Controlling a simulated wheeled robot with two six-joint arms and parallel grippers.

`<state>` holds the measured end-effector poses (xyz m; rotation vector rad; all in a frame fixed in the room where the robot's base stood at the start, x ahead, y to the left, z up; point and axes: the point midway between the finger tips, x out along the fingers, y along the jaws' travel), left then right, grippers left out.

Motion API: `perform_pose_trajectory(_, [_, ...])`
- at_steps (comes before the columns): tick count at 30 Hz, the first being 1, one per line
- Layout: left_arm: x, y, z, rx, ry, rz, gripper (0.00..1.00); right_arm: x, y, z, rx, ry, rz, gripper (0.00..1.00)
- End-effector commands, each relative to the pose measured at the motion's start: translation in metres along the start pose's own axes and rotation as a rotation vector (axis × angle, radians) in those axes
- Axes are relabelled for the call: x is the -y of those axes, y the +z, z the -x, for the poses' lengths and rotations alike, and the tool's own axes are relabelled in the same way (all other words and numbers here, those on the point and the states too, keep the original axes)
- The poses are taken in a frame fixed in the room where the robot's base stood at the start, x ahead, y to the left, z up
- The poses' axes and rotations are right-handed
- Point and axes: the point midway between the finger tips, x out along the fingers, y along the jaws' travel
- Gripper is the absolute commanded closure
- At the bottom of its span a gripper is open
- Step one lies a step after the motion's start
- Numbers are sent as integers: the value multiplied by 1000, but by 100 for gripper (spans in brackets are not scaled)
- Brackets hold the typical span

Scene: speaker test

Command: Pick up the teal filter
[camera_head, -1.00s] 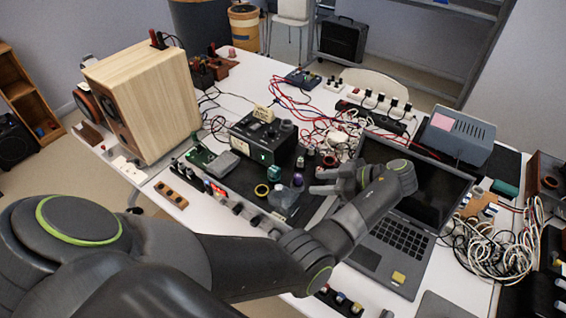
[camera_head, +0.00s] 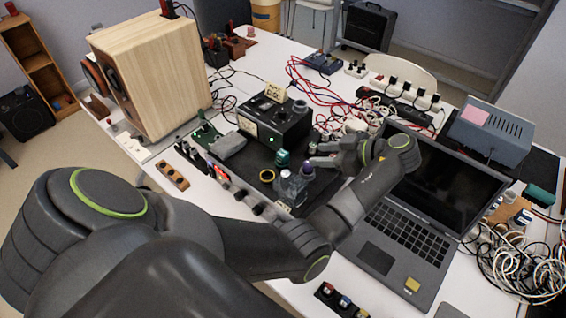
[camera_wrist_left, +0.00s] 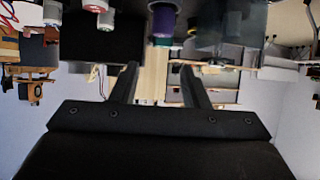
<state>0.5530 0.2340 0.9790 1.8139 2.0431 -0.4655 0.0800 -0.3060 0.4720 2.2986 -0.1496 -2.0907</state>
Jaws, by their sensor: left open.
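The teal filter (camera_head: 283,158) is a small teal cylinder standing on the dark mat (camera_head: 237,178) in front of the black power unit. My left gripper (camera_head: 315,155) is open and empty, its fingers pointing left, a short way right of the filter. A purple-topped cylinder (camera_head: 307,170) stands close below the fingertips. In the left wrist view, which looks upside down, the purple cylinder (camera_wrist_left: 163,20) shows ahead of the open fingers (camera_wrist_left: 158,68), with a teal edge (camera_wrist_left: 163,42) beyond it. I cannot tell whether the fingers touch anything. My right gripper is out of view.
Tangled cables (camera_head: 510,262) lie at right, and a wooden speaker (camera_head: 155,75) stands at left.

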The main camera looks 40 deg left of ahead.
Motion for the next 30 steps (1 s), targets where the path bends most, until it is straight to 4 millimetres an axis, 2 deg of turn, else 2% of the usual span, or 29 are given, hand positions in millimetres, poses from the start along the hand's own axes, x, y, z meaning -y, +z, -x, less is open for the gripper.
perform_pose_trajectory(1, [0,5,-9,-1,0,5,59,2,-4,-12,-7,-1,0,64])
perform_pose_trajectory(3, [0,5,-18,0,0,4,59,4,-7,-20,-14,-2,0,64])
perform_pose_trajectory(12, [0,2,-49,-1,-1,2,59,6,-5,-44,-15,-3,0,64])
perform_pose_trajectory(20, [1,-2,-58,-1,0,1,59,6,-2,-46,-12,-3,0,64])
perform_pose_trajectory(23, [2,-4,-70,-2,-1,2,59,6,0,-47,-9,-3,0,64])
perform_pose_trajectory(26, [4,-12,-83,-3,-3,-1,59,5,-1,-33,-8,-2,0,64])
perform_pose_trajectory(30, [4,-9,-102,-3,-1,0,59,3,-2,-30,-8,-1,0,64])
